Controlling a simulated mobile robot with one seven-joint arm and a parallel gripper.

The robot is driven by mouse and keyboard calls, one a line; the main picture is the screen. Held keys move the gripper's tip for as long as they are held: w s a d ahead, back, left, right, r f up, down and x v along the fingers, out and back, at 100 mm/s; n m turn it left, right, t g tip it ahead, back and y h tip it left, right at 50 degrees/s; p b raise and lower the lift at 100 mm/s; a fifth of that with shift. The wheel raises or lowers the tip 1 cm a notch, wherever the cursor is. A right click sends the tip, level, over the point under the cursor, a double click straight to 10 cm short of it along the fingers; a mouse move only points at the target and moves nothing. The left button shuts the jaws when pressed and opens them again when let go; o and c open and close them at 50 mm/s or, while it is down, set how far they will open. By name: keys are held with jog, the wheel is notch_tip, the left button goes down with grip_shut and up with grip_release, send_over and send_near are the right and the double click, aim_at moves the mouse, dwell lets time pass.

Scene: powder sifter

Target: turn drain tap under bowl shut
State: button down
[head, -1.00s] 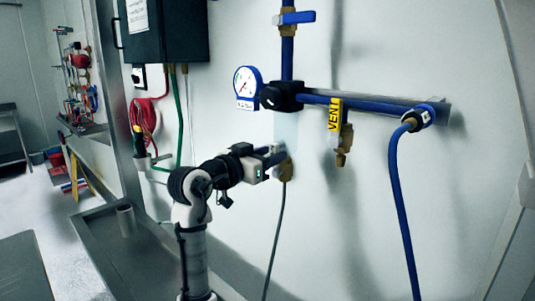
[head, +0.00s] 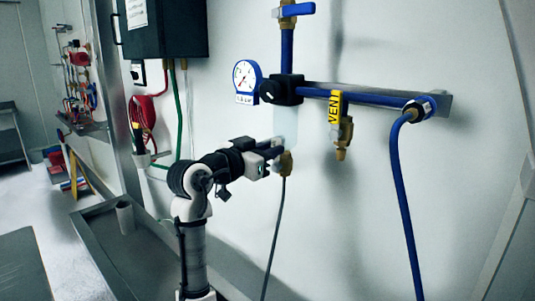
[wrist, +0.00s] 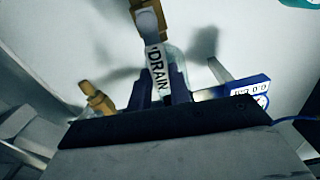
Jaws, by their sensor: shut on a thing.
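The drain tap's brass body (head: 287,164) hangs under the clear bowl (head: 286,122), with a thin grey hose running down from it. In the wrist view the tap's brass body (wrist: 147,20) is at the top. Its handle, marked DRAIN (wrist: 157,68), runs down from there between my two dark fingers. My gripper (head: 279,150) reaches in from the left and is shut on this handle; it also shows in the wrist view (wrist: 160,88). The fingers hide part of the handle in the head view.
A pressure gauge (head: 246,80) and black block (head: 283,89) sit above the bowl. A yellow-tagged VENT valve (head: 335,108) hangs to the right. A blue hose (head: 400,190) drops further right. A blue-handled valve (head: 294,11) is at the top. Wall between is free.

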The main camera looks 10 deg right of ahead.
jog(key=s+d+f+m+b, duration=0.2)
jog(key=s+f+m+b, duration=0.2)
jog(key=m+b, duration=1)
jog(key=shift+s+d+f+m, duration=0.15)
jog(key=shift+d+f+m, duration=0.25)
jog(key=shift+f+m, duration=0.8)
jog(key=shift+r+m, duration=0.3)
jog(key=shift+m, duration=0.1)
jog(key=c, duration=1.3)
grip_release()
jog(key=b+v, duration=0.2)
jog(key=v, duration=1.1)
jog(key=shift+s+a+b, duration=0.3)
jog(key=shift+b, duration=0.1)
